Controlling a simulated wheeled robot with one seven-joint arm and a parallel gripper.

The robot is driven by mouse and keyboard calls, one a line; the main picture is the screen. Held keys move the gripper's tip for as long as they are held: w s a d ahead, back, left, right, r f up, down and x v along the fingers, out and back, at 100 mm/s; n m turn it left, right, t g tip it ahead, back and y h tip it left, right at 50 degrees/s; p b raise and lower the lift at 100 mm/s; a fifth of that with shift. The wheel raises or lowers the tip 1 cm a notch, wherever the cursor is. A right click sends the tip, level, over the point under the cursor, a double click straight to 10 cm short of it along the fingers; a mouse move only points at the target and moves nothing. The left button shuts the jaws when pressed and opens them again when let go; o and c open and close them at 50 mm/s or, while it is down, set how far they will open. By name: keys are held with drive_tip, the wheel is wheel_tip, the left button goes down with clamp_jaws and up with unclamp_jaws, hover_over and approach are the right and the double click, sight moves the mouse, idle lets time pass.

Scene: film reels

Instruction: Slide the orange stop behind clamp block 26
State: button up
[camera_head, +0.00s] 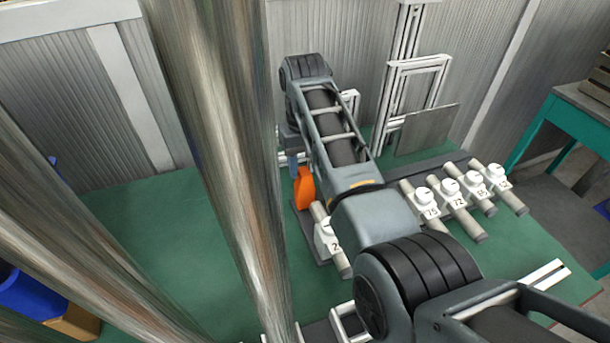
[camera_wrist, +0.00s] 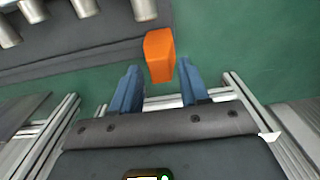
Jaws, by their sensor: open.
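The orange stop (camera_head: 304,188) stands near the left end of the dark rail, by a partly hidden clamp block (camera_head: 326,238) whose label shows only a "2". In the wrist view the orange stop (camera_wrist: 159,56) lies between and slightly past the blue fingertips of my gripper (camera_wrist: 158,70), with gaps at both sides. My gripper (camera_head: 293,165) is open beside the stop in the head view. Another clamp block (camera_head: 425,203) has a label like 26 or 76.
Several more numbered clamp blocks (camera_head: 451,196) sit in a row to the right on grey cylinders. My arm covers the middle of the rail. A white frame and grey panel (camera_head: 428,130) stand behind. The green table (camera_head: 190,225) is clear at the left.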

sight(305, 171)
drive_tip(key=shift+f, duration=2.2)
clamp_jaws()
